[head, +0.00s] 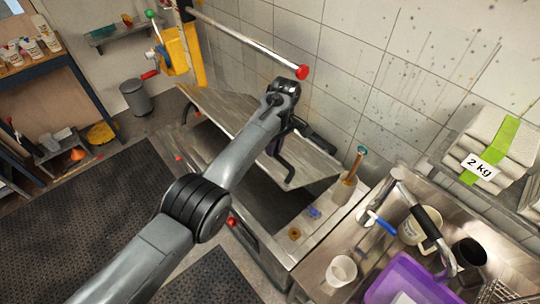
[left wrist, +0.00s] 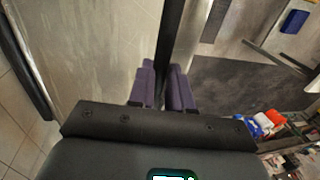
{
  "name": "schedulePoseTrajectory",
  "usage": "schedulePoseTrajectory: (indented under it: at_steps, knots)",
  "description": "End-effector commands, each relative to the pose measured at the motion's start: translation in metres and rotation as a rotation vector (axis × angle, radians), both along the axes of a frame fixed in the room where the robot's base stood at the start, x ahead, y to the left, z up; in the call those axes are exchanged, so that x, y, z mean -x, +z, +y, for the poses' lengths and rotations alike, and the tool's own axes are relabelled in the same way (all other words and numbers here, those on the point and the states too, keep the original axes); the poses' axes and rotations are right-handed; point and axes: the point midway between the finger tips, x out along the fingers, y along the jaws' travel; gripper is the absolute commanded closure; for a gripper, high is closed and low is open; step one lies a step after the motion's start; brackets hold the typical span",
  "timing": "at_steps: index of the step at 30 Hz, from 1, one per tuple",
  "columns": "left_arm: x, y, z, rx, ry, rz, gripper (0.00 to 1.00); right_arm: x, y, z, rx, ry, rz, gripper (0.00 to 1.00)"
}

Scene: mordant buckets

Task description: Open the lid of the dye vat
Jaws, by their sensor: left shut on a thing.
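The dye vat (head: 258,250) stands in the middle of the head view, with its dark inside showing below the lid. Its grey, wood-like lid (head: 215,108) is raised and tilted, with its lower right edge above the opening. A black bar handle (head: 284,166) sticks out from the lid. My left arm reaches across the vat to the lid. My left gripper (left wrist: 166,85) has purple fingers shut on the black bar in the left wrist view. In the head view my wrist partly hides the grip. My right gripper is not in view.
A steel sink (head: 330,262) with a purple tub (head: 410,282), a white cup (head: 341,270) and a bucket stands at right. A red-ended pipe (head: 250,45) crosses above the lid near the tiled wall. Dark floor mats (head: 75,225) lie clear at left.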

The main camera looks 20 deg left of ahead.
Motion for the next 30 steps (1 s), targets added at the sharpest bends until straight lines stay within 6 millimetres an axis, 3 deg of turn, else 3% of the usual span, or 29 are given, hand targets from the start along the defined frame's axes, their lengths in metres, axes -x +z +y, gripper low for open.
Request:
schedulePoseTrajectory:
  at_steps: [16, 17, 21, 30]
  knots:
    - [-0.0036, -0.0048, -0.0039, 0.004, -0.004, -0.013, 1.00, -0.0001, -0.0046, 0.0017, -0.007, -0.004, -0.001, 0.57]
    - [-0.0033, -0.0050, -0.0039, 0.004, -0.003, -0.012, 0.77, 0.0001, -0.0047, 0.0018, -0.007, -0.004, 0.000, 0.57]
    - [-0.0034, -0.0042, -0.0038, 0.003, -0.004, -0.012, 0.56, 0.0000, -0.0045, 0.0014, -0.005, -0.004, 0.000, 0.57]
    - [-0.0039, -0.0013, -0.0024, 0.003, -0.002, -0.012, 0.56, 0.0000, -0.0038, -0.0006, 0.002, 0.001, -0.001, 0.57]
